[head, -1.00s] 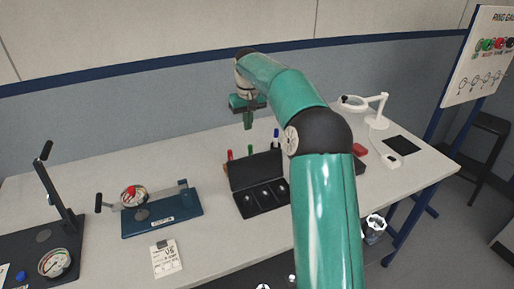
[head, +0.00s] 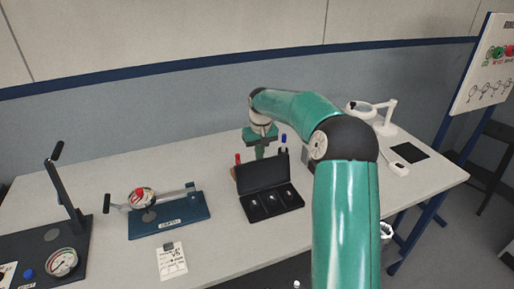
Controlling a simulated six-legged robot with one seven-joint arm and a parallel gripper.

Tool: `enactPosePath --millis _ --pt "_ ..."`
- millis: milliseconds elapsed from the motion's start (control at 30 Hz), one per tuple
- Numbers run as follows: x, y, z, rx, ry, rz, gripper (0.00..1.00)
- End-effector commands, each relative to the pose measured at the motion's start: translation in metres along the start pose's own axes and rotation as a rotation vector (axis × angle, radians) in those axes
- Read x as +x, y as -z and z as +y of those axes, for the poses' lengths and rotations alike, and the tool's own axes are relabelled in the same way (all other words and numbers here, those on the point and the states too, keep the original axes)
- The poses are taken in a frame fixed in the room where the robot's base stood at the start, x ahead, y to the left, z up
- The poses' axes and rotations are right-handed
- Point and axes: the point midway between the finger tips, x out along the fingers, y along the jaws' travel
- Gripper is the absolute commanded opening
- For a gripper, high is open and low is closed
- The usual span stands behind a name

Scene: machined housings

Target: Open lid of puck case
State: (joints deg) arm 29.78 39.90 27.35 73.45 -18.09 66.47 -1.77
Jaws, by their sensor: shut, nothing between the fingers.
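The puck case (head: 271,216) is a black box on the table, right of the middle. Its lid (head: 263,176) stands raised at the back edge, tilted a little backward. Its tray shows several compartments with small shiny pieces. My gripper (head: 259,154) points down just behind the top edge of the lid. It is shut and empty. Its fingertips are partly hidden by the lid, so I cannot tell whether they touch it.
A blue fixture (head: 170,216) with a dial gauge and a paper tag (head: 172,260) stand left of the case. A taller gauge stand (head: 68,215) is at far left. Markers (head: 284,142) stand behind the case. A white magnifier lamp (head: 387,118) is at right.

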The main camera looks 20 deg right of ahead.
Motion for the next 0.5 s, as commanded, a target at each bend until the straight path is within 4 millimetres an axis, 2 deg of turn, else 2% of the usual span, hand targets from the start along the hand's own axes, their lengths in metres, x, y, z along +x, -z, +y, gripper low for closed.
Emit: enactPosePath --millis 133,500 --pt "-0.0018 -0.0079 -0.0001 0.0 0.0 -0.002 0.0" --pt "-0.0026 -0.009 -0.0003 -0.001 0.0 0.002 0.0"
